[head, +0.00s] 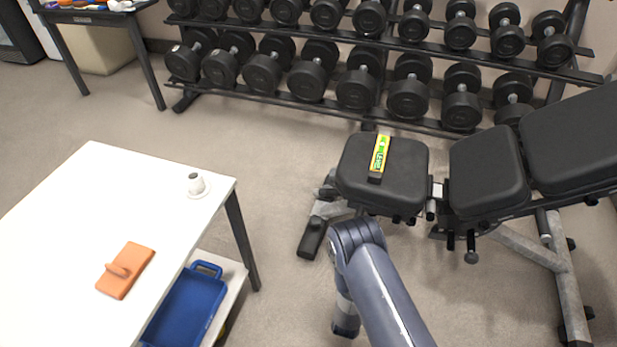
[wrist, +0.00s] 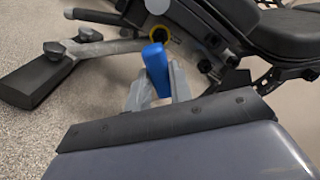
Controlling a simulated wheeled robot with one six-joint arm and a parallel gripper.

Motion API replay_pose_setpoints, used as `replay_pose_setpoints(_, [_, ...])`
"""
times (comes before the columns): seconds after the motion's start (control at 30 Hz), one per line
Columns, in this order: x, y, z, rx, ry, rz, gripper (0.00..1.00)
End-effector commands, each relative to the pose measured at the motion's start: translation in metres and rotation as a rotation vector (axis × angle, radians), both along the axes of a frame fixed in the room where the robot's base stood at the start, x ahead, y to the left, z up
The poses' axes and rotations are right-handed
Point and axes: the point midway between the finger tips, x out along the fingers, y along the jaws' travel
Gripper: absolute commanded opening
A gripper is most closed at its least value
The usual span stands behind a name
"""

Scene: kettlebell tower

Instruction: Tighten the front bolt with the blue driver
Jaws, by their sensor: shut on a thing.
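My gripper (wrist: 157,88) is shut on the blue driver (wrist: 156,62), whose blue body stands up between the fingers in the wrist view. Just beyond the driver's upper end, a yellow ring with a dark centre (wrist: 161,31) sits on the bench's metal frame; it looks like the front bolt. The driver's tip is hidden, and I cannot tell whether it touches the bolt. In the head view my arm reaches down in front of the weight bench (head: 385,190), and the driver and bolt cannot be made out there.
A yellow-green labelled item (head: 380,155) lies on the bench seat. A white table (head: 100,210) at left holds an orange block with a handle (head: 125,270) and a small white-and-grey object (head: 196,184). A blue tray (head: 185,308) is below. A dumbbell rack (head: 330,103) stands behind.

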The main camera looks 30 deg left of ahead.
Motion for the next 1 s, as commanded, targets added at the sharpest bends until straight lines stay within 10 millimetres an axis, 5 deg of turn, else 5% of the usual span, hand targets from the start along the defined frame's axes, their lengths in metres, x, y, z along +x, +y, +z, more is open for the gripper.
replay_pose_setpoints(0.47, [0.001,0.000,0.000,0.000,-0.001,-0.001,0.00])
replay_pose_setpoints(1.0, [0.025,0.006,-0.001,0.001,-0.001,-0.001,0.00])
